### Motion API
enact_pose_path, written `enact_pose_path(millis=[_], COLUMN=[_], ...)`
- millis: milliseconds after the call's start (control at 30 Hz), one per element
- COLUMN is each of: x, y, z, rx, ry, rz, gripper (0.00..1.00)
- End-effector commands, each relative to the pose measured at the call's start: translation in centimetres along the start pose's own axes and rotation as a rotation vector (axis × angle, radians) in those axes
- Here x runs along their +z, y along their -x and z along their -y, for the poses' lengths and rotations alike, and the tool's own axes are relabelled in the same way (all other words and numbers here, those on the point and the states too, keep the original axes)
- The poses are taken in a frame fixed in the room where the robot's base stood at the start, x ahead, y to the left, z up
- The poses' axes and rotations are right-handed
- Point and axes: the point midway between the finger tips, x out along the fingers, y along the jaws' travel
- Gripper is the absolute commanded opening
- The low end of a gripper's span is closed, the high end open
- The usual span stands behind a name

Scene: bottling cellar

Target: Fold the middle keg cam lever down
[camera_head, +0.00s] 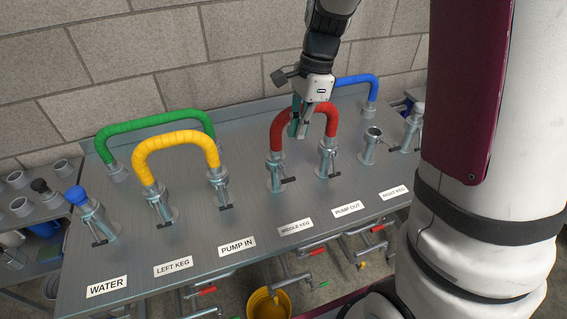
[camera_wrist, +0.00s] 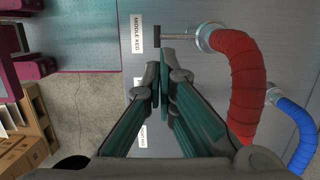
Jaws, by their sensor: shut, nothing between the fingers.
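The middle keg port (camera_head: 275,176) stands on the steel bench behind the MIDDLE KEG label (camera_head: 295,228), with one end of the red hose (camera_head: 278,128) on it. Its cam lever (camera_head: 288,180) sticks out to the side and ends in a dark bar; its exact tilt is hard to tell. In the wrist view the lever (camera_wrist: 176,38) lies between the label and the hose, just beyond the fingertips. My gripper (camera_head: 297,132) is shut and empty, above the bench beside the red hose arch. Its fingertips (camera_wrist: 158,68) also show in the wrist view, with no clear contact with the lever.
The red hose's other end is on the pump-out port (camera_head: 326,158). Yellow (camera_head: 176,138) and green (camera_head: 150,124) hoses arch at left, a blue hose (camera_head: 354,79) behind right. An open port (camera_head: 371,138) stands right.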

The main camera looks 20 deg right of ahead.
Motion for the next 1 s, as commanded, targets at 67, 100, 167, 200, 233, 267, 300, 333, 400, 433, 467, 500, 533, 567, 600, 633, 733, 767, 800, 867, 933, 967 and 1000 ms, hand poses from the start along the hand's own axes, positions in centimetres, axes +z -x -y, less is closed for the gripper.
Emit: enact_pose_path(millis=[67, 100, 167, 200, 233, 267, 300, 333, 400, 433, 467, 500, 533, 567, 600, 633, 733, 767, 800, 867, 933, 967, 1000], x=[0.1, 0.1, 0.0, 0.0, 0.0, 0.0, 0.0, 0.1, 0.0, 0.0, 0.0, 0.0, 0.0, 0.0, 0.0, 0.0, 0.0, 0.0, 0.0, 0.0, 0.0, 0.0, 0.0], y=[-1.4, -2.2, -3.3, -4.2, -4.8, -5.3, -6.2, -6.7, -8.1, -8.6, -9.1, -9.7, -10.1, -10.5, -11.0, -11.3, -12.1, -12.2, -12.3, -12.4, -12.5, -12.5, -12.5], z=[-0.2, -0.2, -0.2, -0.2, -0.2, -0.2, -0.2, -0.2, -0.2, -0.2, -0.2, -0.2, -0.2, -0.2, -0.2, -0.2, -0.1, -0.1, -0.1, -0.1, -0.1, -0.1, -0.1], rx=[0.005, 0.006, 0.006, 0.006, 0.006, 0.005, 0.005, 0.006, 0.006, 0.004, 0.005, 0.004, 0.004, 0.003, 0.003, 0.002, 0.002, 0.001, 0.0, -0.001, -0.001, -0.001, -0.001], ry=[0.001, 0.001, 0.001, 0.001, 0.001, 0.001, 0.002, 0.003, 0.002, 0.001, 0.002, 0.003, 0.004, 0.004, 0.003, 0.003, 0.003, 0.003, 0.004, 0.004, 0.004, 0.004, 0.004], rz=[0.001, 0.002, 0.001, 0.0, 0.001, 0.001, 0.001, 0.001, 0.001, 0.001, 0.001, 0.0, 0.0, -0.001, -0.001, -0.001, -0.002, -0.002, -0.002, -0.002, -0.003, -0.003, -0.003], gripper=[0.0, 0.0, 0.0, 0.0, 0.0, 0.0, 0.0, 0.0, 0.0, 0.0, 0.0, 0.0, 0.0, 0.0, 0.0, 0.0, 0.0, 0.0, 0.0, 0.0, 0.0, 0.0, 0.0])
